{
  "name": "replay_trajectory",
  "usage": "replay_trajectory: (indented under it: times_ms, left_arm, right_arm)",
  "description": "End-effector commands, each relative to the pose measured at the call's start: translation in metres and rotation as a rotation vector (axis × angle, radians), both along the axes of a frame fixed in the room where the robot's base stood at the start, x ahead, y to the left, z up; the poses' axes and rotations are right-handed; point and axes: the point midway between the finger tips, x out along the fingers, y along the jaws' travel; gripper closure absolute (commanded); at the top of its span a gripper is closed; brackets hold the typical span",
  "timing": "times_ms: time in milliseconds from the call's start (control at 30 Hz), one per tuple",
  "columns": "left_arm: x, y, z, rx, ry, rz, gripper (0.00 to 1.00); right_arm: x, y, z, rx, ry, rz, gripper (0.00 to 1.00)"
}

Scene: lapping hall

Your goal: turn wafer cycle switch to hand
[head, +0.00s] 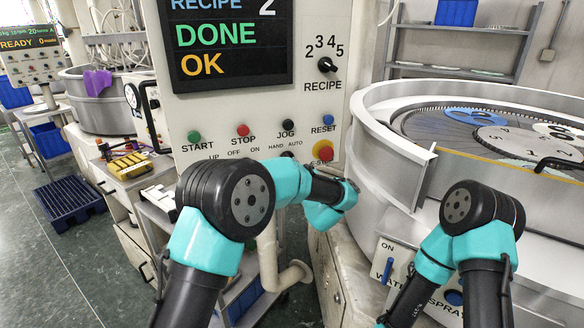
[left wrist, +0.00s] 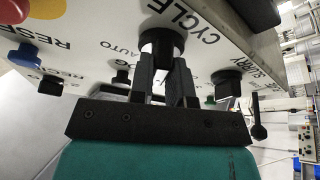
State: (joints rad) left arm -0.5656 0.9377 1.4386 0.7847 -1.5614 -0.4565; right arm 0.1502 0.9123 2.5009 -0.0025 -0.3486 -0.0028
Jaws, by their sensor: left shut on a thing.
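My left gripper (left wrist: 165,68) is shut on a round black knob (left wrist: 162,42) on the white control panel (left wrist: 100,20), under the printed word CYCLE in the left wrist view. The fingers sit on either side of the knob. Which mark the knob points to cannot be read. In the head view my left arm covers this part of the panel, and the gripper and knob are hidden behind it. My right arm is at the lower right in the head view; its gripper is out of the picture.
On the panel are the green START (head: 194,137), red STOP (head: 243,130), black JOG (head: 288,125) and blue RESET (head: 328,120) buttons, a red emergency stop (head: 323,151) and a recipe knob (head: 327,65). A round lapping machine (head: 400,150) stands at the right. Black switches flank the gripped knob.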

Motion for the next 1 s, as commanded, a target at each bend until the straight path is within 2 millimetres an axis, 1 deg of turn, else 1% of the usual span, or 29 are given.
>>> replay_trajectory:
  times_ms: [233, 667, 700, 933, 1000]
  left_arm:
    - [0.0001, -0.0010, 0.0001, -0.072, -0.026, 0.000, 1.00]
    - [0.0001, -0.0010, 0.0001, -0.084, -0.029, 0.000, 1.00]
    - [0.0001, -0.0010, 0.0001, -0.083, -0.029, -0.001, 0.80]
    - [0.0001, -0.0008, 0.0002, -0.082, -0.029, 0.000, 0.58]
    - [0.0002, -0.0008, 0.0002, -0.082, -0.029, 0.000, 0.57]
  right_arm:
    - [0.0000, 0.0000, 0.0000, 0.000, 0.000, 0.000, 1.00]
    - [0.0000, 0.0000, 0.0000, 0.000, 0.000, 0.000, 1.00]
    - [0.0000, 0.0000, 0.0000, 0.000, 0.000, 0.000, 1.00]
    - [0.0000, 0.0000, 0.0000, 0.000, 0.000, 0.000, 1.00]
    - [0.0000, 0.0000, 0.0000, 0.000, 0.000, 0.000, 1.00]
